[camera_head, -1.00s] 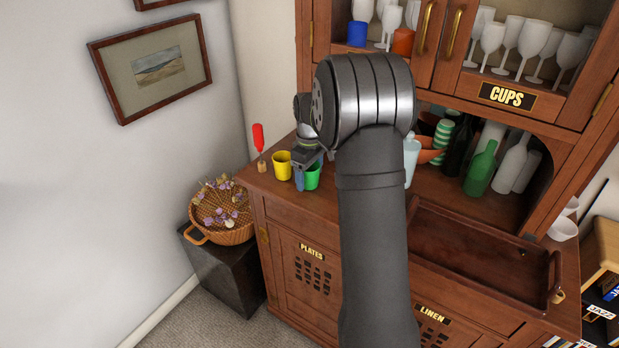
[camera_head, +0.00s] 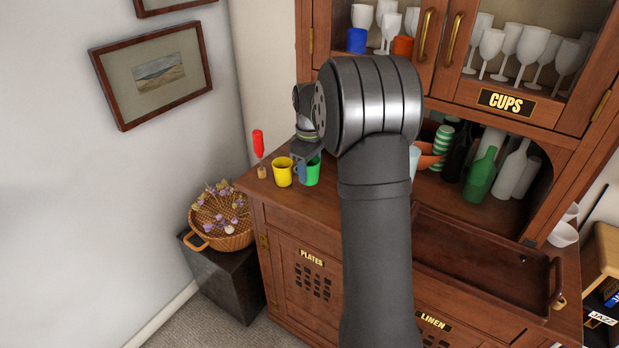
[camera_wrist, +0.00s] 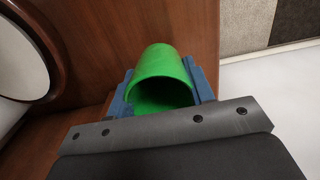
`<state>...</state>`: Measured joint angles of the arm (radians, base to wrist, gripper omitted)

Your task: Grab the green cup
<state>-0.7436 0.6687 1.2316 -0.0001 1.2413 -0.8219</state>
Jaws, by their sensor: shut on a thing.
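The green cup (camera_head: 313,173) is at the left end of the wooden cabinet top, just right of a yellow cup (camera_head: 283,173). My gripper (camera_head: 305,170) is shut on the green cup, with its blue fingers on either side of it. In the wrist view the green cup (camera_wrist: 160,76) sits between the blue fingertips (camera_wrist: 160,88), its open mouth toward the camera. I cannot tell whether its base touches the cabinet top.
A red-handled tool (camera_head: 258,146) stands left of the yellow cup. A wooden tray (camera_head: 480,262) lies at the right of the cabinet top. Green bottles (camera_head: 481,175) and bowls stand behind. A flower basket (camera_head: 222,222) sits on a dark stand at left.

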